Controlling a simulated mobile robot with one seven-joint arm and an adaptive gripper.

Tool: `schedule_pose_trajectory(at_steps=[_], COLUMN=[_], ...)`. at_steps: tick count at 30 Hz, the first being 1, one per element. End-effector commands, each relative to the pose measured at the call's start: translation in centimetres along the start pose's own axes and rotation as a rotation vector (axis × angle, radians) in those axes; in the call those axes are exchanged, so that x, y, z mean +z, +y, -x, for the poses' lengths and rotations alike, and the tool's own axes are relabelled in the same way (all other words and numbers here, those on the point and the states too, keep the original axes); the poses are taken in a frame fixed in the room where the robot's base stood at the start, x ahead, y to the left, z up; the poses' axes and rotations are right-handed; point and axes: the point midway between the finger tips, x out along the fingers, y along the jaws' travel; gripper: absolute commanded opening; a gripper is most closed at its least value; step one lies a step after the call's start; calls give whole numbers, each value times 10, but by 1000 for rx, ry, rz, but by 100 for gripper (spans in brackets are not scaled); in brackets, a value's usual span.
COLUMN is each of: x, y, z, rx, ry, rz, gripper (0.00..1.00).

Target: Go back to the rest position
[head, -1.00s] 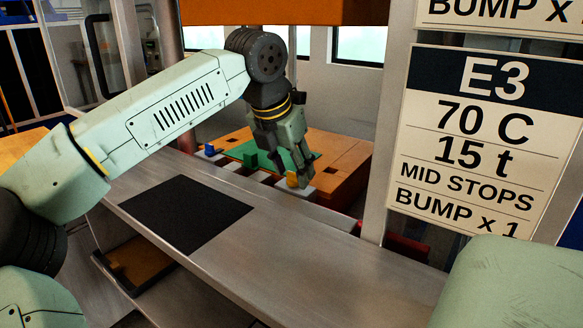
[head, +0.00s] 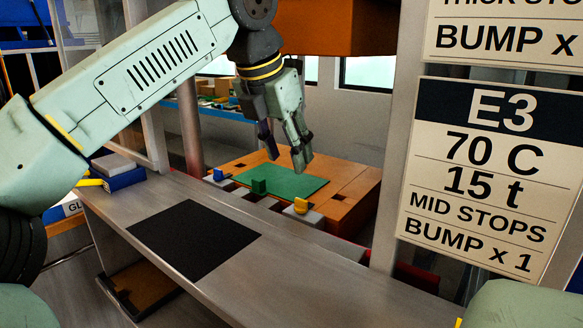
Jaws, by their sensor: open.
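My gripper (head: 283,158) is open and empty. It hangs with its fingers pointing down, above the front part of the orange platen (head: 357,179) and the green sheet (head: 300,186).
A metal shelf (head: 290,279) with a black mat (head: 193,239) lies in front of the platen. An orange upper block (head: 330,35) hangs above. A post with an E3 sign (head: 480,175) stands at right. A blue box (head: 121,179) lies on the shelf's left end.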

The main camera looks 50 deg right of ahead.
Motion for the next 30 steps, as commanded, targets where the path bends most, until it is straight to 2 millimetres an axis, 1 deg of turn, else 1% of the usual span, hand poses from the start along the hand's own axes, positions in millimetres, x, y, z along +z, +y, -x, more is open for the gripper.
schedule_pose_trajectory(at_steps=[4, 22, 23, 26, 28, 29, 30], x=[0, 0, 0, 4, 6, 6, 4], y=[0, 0, -3, -17, -34, -40, -50], z=[6, 5, 4, 5, 16, 25, 41], rx=[0, -5, -25, -136, -257, -313, -391], ry=[0, -4, -21, -127, -258, -326, -425], rz=[1, -1, -6, -34, -58, -67, -77], gripper=[43, 43, 43, 43, 43, 43, 43])
